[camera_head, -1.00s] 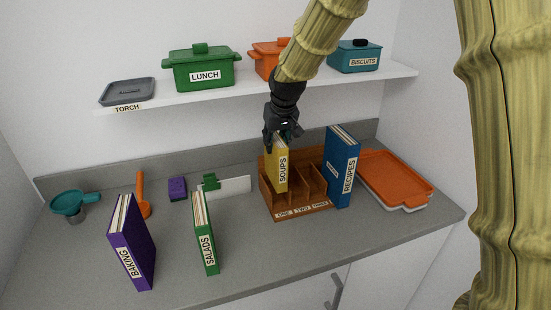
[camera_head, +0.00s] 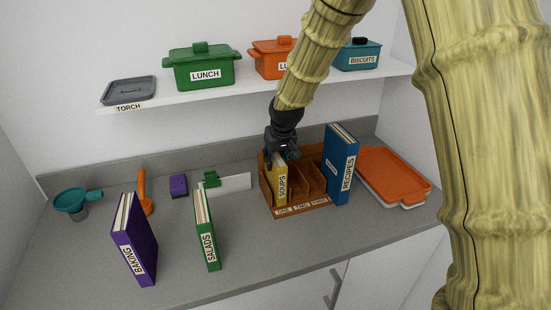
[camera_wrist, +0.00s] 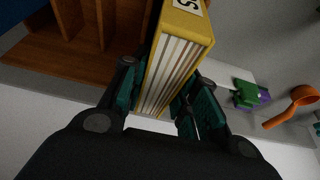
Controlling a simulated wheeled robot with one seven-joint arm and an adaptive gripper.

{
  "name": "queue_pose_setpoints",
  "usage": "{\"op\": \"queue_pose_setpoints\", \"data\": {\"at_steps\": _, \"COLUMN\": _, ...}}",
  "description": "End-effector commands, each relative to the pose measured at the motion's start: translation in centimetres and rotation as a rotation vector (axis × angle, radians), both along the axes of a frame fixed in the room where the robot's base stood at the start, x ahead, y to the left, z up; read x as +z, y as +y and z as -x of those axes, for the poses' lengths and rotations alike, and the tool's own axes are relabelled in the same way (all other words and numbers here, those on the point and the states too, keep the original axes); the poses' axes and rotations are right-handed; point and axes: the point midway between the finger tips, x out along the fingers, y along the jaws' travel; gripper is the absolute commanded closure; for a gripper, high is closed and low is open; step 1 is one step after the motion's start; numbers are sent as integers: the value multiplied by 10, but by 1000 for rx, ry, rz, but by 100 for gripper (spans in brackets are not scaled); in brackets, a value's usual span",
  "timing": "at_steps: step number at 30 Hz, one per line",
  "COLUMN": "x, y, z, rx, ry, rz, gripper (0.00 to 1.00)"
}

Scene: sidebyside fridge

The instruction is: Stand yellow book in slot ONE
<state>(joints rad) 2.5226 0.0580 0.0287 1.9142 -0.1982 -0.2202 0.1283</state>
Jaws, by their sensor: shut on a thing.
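The yellow book (camera_head: 280,184), labelled SOUPS, stands upright in the leftmost compartment of the wooden rack, above the label ONE. The rack (camera_head: 304,211) has its slots labelled ONE, TWO and THREE along the front. My gripper (camera_head: 281,157) is shut on the upper end of the yellow book. In the wrist view the book (camera_wrist: 178,62) sits between the two dark green finger pads of my gripper (camera_wrist: 165,105). I cannot tell whether the book's bottom touches the rack floor. The other two slots look empty.
A blue RECIPES book (camera_head: 341,165) stands right against the rack's right side. An orange-lidded tray (camera_head: 394,174) lies further right. A green SALADS book (camera_head: 206,230) and purple BAKING book (camera_head: 133,240) stand to the left. A shelf (camera_head: 240,86) with pots runs above.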

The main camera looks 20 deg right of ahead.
Motion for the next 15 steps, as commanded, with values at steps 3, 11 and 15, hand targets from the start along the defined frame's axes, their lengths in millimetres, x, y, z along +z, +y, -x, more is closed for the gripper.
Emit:
{"op": "queue_pose_setpoints", "data": {"at_steps": 3, "x": -3, "y": 0, "z": 0, "rx": 0, "ry": 0, "rz": 0, "gripper": 100}}
{"op": "queue_pose_setpoints", "data": {"at_steps": 11, "x": -2, "y": 0, "z": 0, "rx": 0, "ry": 0, "rz": 0, "gripper": 49}}
{"op": "queue_pose_setpoints", "data": {"at_steps": 15, "x": -2, "y": 0, "z": 0, "rx": 0, "ry": 0, "rz": 0, "gripper": 49}}
